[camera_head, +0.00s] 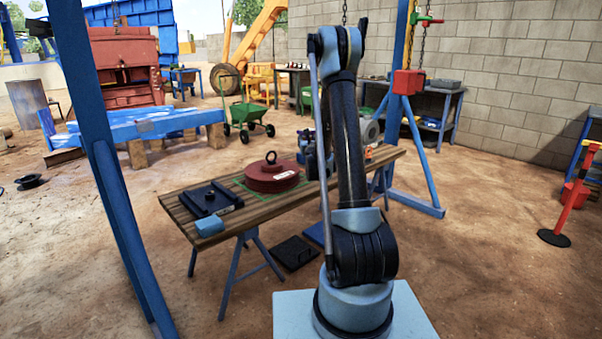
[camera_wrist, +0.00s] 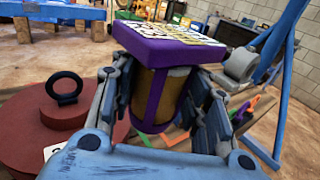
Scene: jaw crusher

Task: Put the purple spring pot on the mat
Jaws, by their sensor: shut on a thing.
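The purple spring pot (camera_wrist: 160,85) has a flat purple top with pale lettering, a tan body and purple straps. My gripper (camera_wrist: 162,98) is shut on it, with one finger on each side of the body. A green outline (camera_head: 241,186) shows on the table around the red weight. I cannot tell whether it marks the mat, and no other mat is clear on the table.
The red round weight (camera_head: 271,176) with a black ring stands mid-table; it also shows in the wrist view (camera_wrist: 30,125). A black plate (camera_head: 208,198) and a blue block (camera_head: 209,227) lie at the table's left. Blue frame legs (camera_head: 110,190) stand nearby.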

